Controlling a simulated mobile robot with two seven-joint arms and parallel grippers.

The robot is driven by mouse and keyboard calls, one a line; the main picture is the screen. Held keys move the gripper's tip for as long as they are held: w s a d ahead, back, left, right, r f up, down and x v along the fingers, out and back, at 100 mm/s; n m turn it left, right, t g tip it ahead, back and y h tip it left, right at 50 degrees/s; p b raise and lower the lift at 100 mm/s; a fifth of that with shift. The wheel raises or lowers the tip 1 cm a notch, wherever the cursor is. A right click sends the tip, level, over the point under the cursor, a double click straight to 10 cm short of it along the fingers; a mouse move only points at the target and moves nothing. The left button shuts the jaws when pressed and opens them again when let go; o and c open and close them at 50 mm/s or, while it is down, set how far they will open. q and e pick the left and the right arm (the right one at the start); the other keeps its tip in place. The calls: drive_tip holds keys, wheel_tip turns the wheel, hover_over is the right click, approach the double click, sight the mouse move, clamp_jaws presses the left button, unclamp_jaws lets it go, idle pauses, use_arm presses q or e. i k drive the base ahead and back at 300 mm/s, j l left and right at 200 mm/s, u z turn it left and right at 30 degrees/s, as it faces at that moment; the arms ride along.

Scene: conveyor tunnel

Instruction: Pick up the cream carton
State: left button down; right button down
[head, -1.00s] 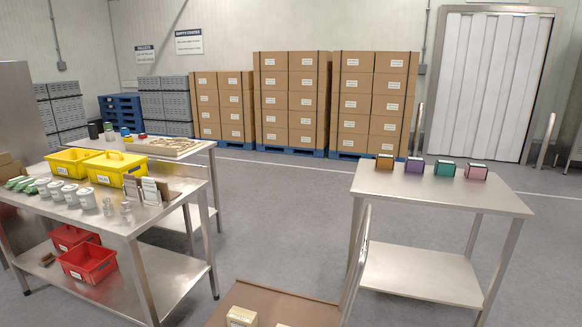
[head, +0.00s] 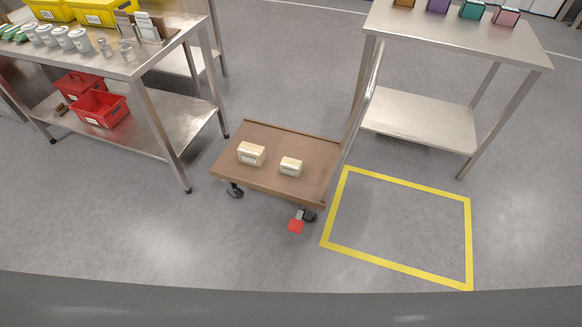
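Two small cream boxes lie on the brown deck of a low trolley (head: 260,135) in the middle of the head view. The left cream carton (head: 251,154) looks slightly larger and has a pale label on its front. The right cream carton (head: 290,167) also has a label. A clear gap of deck separates them. The labels are too small to read, so I cannot tell which one the task names. Neither of my grippers is in view.
A steel table (head: 445,40) with several small coloured boxes stands at the right, and a laden steel bench (head: 150,65) at the left. The trolley's upright handle (head: 362,100) rises on its right. A yellow floor outline (head: 470,240) encloses empty floor. A red patch (head: 296,226) lies by a wheel.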

sight(290, 166)
drive_tip(key=i+j+z, duration=0.15)
drive_tip(key=i+z, duration=0.2)
drive_tip(key=i, duration=0.2)
drive_tip(key=i+j+z, duration=0.35)
drive_tip(key=i, duration=0.2)
drive_tip(key=i+j+z, duration=0.35)
drive_tip(key=i+j, duration=0.05)
drive_tip(key=i, duration=0.1)
